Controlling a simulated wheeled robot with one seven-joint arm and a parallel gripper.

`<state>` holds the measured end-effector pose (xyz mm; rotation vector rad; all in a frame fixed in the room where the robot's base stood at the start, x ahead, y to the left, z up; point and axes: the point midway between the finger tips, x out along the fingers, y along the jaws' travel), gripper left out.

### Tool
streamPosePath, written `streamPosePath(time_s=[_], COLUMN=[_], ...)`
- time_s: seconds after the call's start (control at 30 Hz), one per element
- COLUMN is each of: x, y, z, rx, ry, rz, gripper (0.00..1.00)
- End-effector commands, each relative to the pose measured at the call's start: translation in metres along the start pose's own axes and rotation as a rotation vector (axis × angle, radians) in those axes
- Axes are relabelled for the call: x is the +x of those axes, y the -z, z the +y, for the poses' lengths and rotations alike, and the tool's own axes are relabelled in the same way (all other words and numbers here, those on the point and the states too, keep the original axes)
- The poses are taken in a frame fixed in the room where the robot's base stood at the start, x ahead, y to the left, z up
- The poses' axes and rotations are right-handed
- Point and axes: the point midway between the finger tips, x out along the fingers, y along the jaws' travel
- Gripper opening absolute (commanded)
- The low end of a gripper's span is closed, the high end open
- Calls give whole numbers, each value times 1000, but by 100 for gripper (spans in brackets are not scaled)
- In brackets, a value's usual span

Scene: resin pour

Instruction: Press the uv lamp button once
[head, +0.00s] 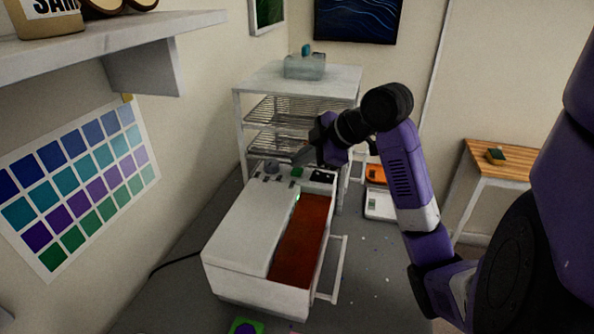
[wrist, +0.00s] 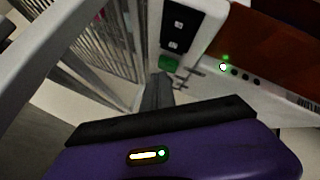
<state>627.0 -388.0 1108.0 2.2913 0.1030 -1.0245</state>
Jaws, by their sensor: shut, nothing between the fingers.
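The UV lamp is a white box-shaped unit (head: 245,225) with a reddish-brown window, standing on the grey bench. A green button (head: 297,171) sits on the panel at its far end, and it also shows in the wrist view (wrist: 169,63). A small green light (wrist: 223,67) glows on the unit. My gripper (head: 301,156) is shut and empty, with its fingertips close to the green button. In the wrist view the dark fingers (wrist: 159,88) point at the button's near edge. I cannot tell whether they touch it.
Beside the button is a black panel with two white-marked switches (wrist: 176,30). A grey knob (head: 271,166) stands left of the button. A wire-shelf rack (head: 290,78) rises behind. An orange item (head: 376,174) and a white scale (head: 380,206) lie to the right.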

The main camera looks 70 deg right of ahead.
Motion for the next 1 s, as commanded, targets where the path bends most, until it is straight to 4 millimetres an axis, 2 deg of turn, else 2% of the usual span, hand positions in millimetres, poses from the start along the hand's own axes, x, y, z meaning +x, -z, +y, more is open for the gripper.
streamPosePath(time_s=[1.0], x=[6], y=[-4], z=[-4], rx=[0], ry=[1], rz=[0], gripper=[0])
